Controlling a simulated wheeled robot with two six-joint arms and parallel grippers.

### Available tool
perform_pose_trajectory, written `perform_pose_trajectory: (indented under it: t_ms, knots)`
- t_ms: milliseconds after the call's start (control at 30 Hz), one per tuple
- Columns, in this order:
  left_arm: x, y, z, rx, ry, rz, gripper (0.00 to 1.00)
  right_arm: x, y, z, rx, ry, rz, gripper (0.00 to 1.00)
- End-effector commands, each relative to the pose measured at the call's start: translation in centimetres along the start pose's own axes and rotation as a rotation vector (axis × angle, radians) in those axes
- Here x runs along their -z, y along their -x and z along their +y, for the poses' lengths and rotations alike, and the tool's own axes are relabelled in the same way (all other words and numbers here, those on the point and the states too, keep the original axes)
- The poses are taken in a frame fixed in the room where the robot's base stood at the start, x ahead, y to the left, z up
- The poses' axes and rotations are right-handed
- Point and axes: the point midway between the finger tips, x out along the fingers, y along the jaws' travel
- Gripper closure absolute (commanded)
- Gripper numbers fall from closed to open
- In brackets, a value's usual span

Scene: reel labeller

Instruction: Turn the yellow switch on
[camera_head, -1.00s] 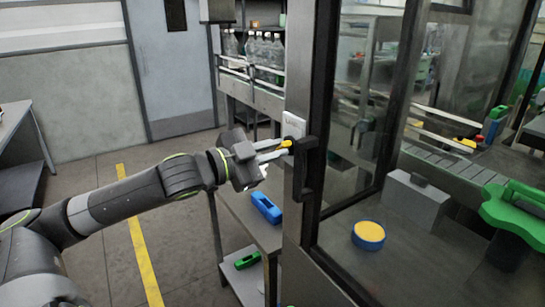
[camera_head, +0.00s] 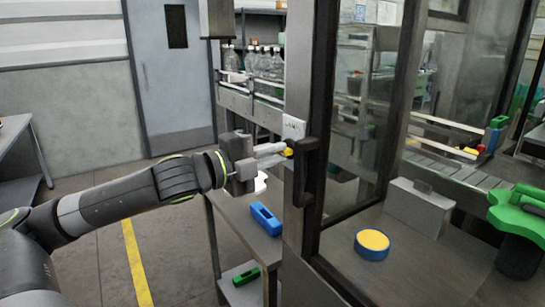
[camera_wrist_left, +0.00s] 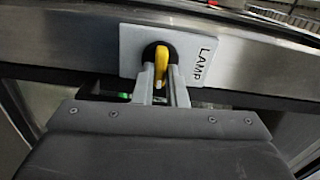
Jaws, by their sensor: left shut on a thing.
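The yellow switch (camera_head: 288,152) sits on a black round base on the metal post of the machine frame, beside a black door handle. My right gripper is in neither view.
The black door handle (camera_head: 305,170) is close to the right of my left fingers. A blue box (camera_head: 265,218) lies on the grey bench below. Behind the glass are a blue-and-yellow reel (camera_head: 371,244) and a grey box (camera_head: 418,206). Bottles (camera_head: 265,62) stand behind.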

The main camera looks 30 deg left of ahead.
Motion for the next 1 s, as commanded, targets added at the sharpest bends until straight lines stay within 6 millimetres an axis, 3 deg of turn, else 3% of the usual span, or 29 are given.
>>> perform_pose_trajectory:
  t_ms: [700, 733, 867, 1000]
  knots:
    - [-0.08, -0.02, -0.07, 0.001, -0.082, -0.002, 1.0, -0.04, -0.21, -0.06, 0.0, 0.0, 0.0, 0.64]
    - [-0.08, -0.02, -0.07, 0.001, -0.082, -0.002, 0.87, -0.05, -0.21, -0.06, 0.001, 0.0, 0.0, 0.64]
    - [-0.07, -0.01, -0.05, 0.001, -0.081, -0.002, 0.7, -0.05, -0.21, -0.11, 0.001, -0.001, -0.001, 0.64]
    - [-0.05, -0.01, -0.02, 0.001, -0.079, -0.001, 0.66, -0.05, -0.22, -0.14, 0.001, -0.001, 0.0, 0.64]
